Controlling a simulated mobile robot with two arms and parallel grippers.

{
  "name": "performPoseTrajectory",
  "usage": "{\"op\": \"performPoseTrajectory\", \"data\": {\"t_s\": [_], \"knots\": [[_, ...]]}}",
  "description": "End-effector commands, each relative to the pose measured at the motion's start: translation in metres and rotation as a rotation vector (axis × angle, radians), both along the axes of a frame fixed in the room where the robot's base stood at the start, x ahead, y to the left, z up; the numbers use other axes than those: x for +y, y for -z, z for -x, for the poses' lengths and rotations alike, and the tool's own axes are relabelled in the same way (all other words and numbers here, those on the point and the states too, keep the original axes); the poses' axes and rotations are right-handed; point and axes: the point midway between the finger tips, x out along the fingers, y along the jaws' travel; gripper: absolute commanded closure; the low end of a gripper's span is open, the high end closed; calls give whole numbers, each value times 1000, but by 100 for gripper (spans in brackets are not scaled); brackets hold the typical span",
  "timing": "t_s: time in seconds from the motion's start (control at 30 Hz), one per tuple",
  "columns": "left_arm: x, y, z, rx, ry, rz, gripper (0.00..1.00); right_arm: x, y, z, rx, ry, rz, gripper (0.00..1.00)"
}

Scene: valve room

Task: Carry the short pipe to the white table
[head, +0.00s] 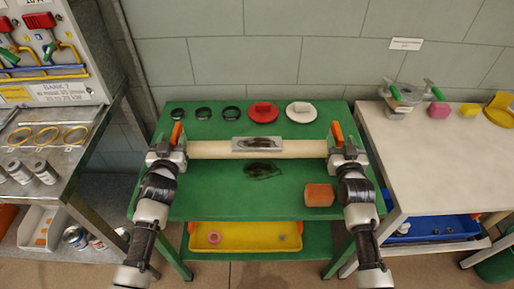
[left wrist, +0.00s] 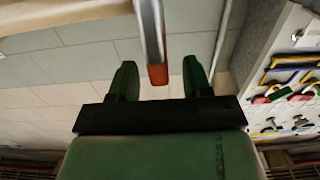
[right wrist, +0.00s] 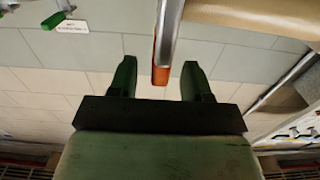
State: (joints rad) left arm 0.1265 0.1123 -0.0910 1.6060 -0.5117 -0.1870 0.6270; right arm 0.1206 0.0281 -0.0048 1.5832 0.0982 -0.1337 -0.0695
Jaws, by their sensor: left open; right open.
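The short pipe (head: 215,149), cream-coloured, lies level across the green table, with an orange-tipped handle at each end. My left gripper (head: 172,148) is at its left end and my right gripper (head: 343,147) at its right end. Both are open. In the left wrist view a grey bar with an orange end (left wrist: 158,72) stands between my spread green fingers. The right wrist view shows a like bar (right wrist: 161,72) between the other fingers. Contact cannot be told. The white table (head: 425,165) stands to the right.
The green table (head: 220,205) holds black rings, a red disc (head: 263,112), a white disc (head: 301,112) and an orange block (head: 319,195). A yellow tray (head: 245,237) is below. Valves and a yellow part (head: 499,109) stand along the white table's back; its front is clear.

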Motion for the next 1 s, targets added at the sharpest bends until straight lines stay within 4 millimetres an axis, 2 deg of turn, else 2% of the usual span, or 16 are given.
{"op": "performPoseTrajectory", "data": {"t_s": [0.1,0.2,0.6,0.9,1.0], "knots": [[0,-1,-17,-2,0,0,51,0,-1,-17,-2,0,-1,51],[0,0,-24,-1,0,0,51,1,-1,-24,-2,0,-1,51],[0,0,-29,0,1,0,53,1,0,-29,-1,0,-1,53],[0,0,-29,0,1,0,99,1,0,-28,-1,0,-1,99],[0,0,-29,0,1,0,100,1,0,-28,-1,0,-1,100]]}}
